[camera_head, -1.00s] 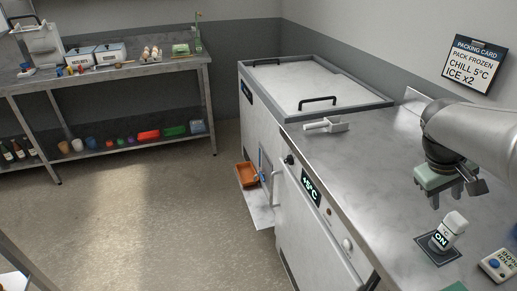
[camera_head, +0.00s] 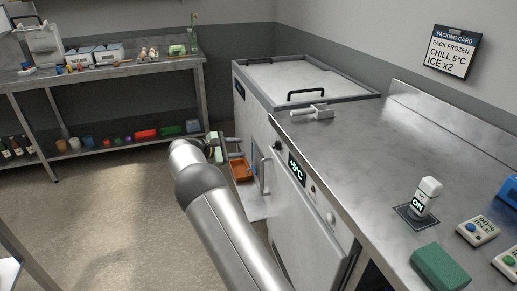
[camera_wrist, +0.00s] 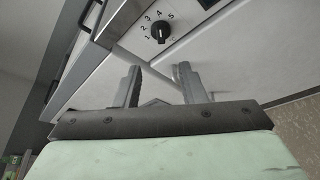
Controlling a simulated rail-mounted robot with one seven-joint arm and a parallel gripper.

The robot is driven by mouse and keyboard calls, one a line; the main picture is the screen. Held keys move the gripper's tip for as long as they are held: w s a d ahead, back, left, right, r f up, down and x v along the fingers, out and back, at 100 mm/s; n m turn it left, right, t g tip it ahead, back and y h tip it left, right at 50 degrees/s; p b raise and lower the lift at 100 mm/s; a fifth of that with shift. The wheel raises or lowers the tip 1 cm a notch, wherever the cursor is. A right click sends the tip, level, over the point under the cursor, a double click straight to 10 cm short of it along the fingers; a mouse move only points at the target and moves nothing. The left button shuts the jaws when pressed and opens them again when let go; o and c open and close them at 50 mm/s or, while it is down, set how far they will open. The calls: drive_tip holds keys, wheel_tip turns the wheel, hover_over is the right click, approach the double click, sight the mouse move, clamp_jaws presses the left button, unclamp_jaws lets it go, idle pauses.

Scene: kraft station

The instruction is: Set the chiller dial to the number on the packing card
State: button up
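The packing card (camera_head: 453,52) on the back wall reads PACK FROZEN, CHILL 5°C, ICE x2. The chiller dial is a small black knob (camera_head: 278,147) on the front of the steel counter unit, left of a lit temperature display (camera_head: 297,171) whose digit is hard to read.
An orange tray (camera_head: 240,169) sits low beside the unit. The floor at left is open.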

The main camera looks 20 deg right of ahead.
sight(274, 146)
drive_tip(key=x, duration=1.5)
drive_tip(key=shift+d+f+p, duration=0.1)
drive_tip(key=shift+d+p, duration=0.15)
drive_tip(key=shift+p, duration=0.05)
clamp_jaws()
